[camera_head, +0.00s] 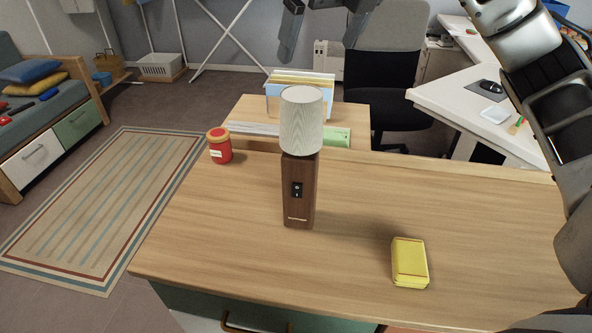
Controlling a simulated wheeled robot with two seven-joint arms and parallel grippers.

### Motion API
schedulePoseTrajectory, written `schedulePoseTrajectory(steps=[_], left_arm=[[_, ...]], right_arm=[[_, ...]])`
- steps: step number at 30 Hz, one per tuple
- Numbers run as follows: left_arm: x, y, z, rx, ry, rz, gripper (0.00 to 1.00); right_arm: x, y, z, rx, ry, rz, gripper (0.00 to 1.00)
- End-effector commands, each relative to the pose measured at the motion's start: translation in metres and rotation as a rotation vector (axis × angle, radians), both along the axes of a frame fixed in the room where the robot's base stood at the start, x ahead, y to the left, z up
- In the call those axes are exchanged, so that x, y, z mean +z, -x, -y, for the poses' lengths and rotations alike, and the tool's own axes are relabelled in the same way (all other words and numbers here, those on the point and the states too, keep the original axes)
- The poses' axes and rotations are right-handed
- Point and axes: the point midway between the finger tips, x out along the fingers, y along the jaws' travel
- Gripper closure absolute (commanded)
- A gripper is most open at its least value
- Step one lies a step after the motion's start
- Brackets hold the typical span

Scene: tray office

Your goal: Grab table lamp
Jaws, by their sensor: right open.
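The table lamp (299,160) stands upright on the wooden desk (210,230). It has a pale ribbed shade above a brown block-shaped base with a dark switch on its front. My right gripper (320,45) is at the top edge of the view, partly cut off. Its two dark fingers are spread apart and empty, above the lamp in the picture and not touching it. My left gripper is not in view.
A red jar (219,146) stands left of the lamp, and a yellow box (409,262) lies to its right. Behind are a file holder (286,86) and a green item (337,137). My right arm crosses the right side. The desk around the lamp is clear.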

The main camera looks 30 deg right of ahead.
Motion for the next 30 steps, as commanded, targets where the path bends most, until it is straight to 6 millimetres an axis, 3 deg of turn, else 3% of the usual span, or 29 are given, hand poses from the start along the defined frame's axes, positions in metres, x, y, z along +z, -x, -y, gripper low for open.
schedulePoseTrajectory(steps=[4,13,23,30], left_arm=[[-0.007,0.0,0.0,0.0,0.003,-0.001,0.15],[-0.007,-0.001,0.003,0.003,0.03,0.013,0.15],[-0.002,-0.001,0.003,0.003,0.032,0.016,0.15],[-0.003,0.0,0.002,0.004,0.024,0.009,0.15]], right_arm=[[-0.014,-0.006,0.005,-0.023,0.019,0.003,0.08],[-0.073,-0.029,0.001,-0.018,0.015,0.001,0.08],[-0.099,-0.041,-0.001,-0.018,0.016,0.004,0.08],[-0.131,-0.055,-0.003,-0.017,0.015,0.003,0.08]])
